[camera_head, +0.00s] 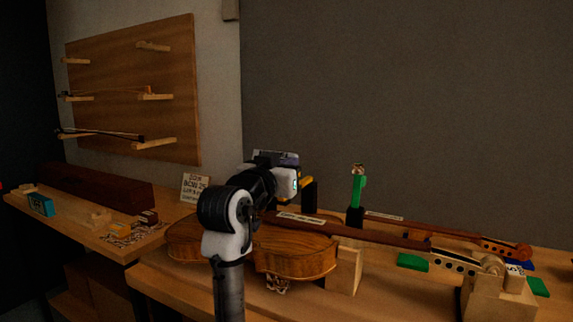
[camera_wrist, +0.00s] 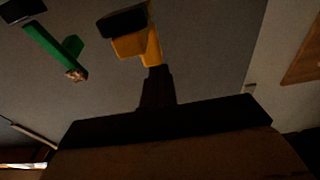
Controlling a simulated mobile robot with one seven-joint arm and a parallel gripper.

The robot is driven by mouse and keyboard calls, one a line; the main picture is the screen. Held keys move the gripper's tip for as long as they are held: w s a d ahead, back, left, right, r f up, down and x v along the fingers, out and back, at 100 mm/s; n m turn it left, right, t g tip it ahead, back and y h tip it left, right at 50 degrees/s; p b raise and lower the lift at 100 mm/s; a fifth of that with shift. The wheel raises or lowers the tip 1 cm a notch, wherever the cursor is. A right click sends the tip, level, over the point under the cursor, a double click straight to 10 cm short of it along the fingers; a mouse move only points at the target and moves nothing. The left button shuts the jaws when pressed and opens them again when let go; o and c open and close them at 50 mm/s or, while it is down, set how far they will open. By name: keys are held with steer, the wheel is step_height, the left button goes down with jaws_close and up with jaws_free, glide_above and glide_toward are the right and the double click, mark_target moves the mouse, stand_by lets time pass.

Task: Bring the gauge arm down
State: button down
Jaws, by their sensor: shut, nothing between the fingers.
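A green arm (camera_head: 358,188) stands upright on a black block behind the violins, with a brownish tip on top. In the wrist view, which looks upside down, the green arm (camera_wrist: 52,48) is at upper left, apart from my fingers. A yellow part (camera_head: 307,181) shows by a black post (camera_head: 309,196), just right of my gripper (camera_head: 296,184). I cannot tell for certain which is the gauge arm. In the wrist view my gripper (camera_wrist: 154,72) is shut and empty, its dark fingers overlapping the yellow part (camera_wrist: 152,48). Whether they touch is unclear.
A violin (camera_head: 295,256) lies on the bench beneath my arm, its neck pointing right to a wooden block (camera_head: 480,300). A second neck (camera_head: 430,227) lies behind it. A small sign (camera_head: 194,187) stands at left. A bow rack (camera_head: 130,90) hangs on the wall.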

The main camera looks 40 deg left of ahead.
steer(key=shift+s+d+f, duration=0.1)
steer(key=shift+s+f, duration=0.15)
steer(key=shift+f, duration=0.25)
steer(key=shift+f, duration=0.15)
